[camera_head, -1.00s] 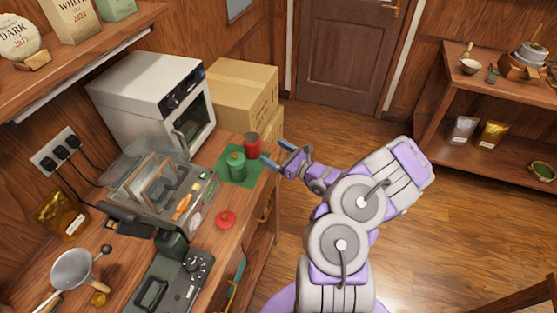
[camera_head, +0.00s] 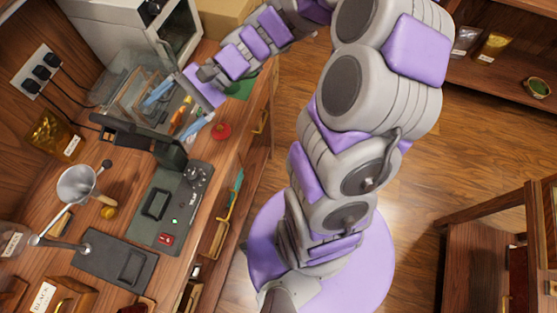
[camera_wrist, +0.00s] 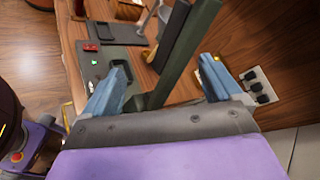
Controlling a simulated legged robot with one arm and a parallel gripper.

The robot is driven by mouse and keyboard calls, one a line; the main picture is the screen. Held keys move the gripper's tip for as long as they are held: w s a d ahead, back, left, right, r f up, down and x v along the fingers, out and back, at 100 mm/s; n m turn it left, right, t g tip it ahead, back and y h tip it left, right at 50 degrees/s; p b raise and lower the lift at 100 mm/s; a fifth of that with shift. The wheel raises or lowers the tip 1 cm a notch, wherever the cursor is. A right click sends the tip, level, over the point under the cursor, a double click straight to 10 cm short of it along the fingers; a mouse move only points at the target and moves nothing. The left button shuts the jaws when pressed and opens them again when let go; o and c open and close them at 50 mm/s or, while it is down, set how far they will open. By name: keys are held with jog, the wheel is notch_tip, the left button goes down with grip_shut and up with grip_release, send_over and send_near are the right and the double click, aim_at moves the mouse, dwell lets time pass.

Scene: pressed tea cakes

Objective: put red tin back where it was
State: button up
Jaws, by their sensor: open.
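The red tin does not show in either current view; my arm covers the place where it and a green tin stood. A bit of the green mat (camera_head: 240,88) shows below my arm. A round red lid (camera_head: 221,131) with a knob lies on the counter near its front edge. My gripper (camera_head: 179,109) is open and empty, over the counter between the clear tray and the red lid. In the wrist view my gripper (camera_wrist: 164,70) has its blue fingers spread, with a dark green post (camera_wrist: 177,55) seen between them.
The dark green press (camera_head: 165,205) with its lever stands on the counter close to my gripper. A clear tray (camera_head: 125,90) with upright boards is beside it. A metal strainer (camera_head: 77,183) and a dark scale (camera_head: 115,262) lie nearer. The white oven (camera_head: 130,25) is at the back.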

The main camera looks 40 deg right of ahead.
jog(key=s+d+f+n+g+h, duration=0.1)
jog(key=s+d+n+g+h, duration=0.15)
jog(key=s+n+h, duration=0.85)
jog(key=s+d+m+h, duration=0.1)
jog(key=s+d+h, duration=0.2)
jog(key=s+d, duration=0.7)
jog(key=shift+s+r+m+t, duration=0.3)
jog(key=shift+s+t, duration=0.15)
jog(key=shift+s, duration=0.1)
jog(key=shift+a, duration=0.2)
jog(key=shift+a, duration=0.25)
jog(key=shift+d, duration=0.25)
jog(key=shift+a, duration=0.1)
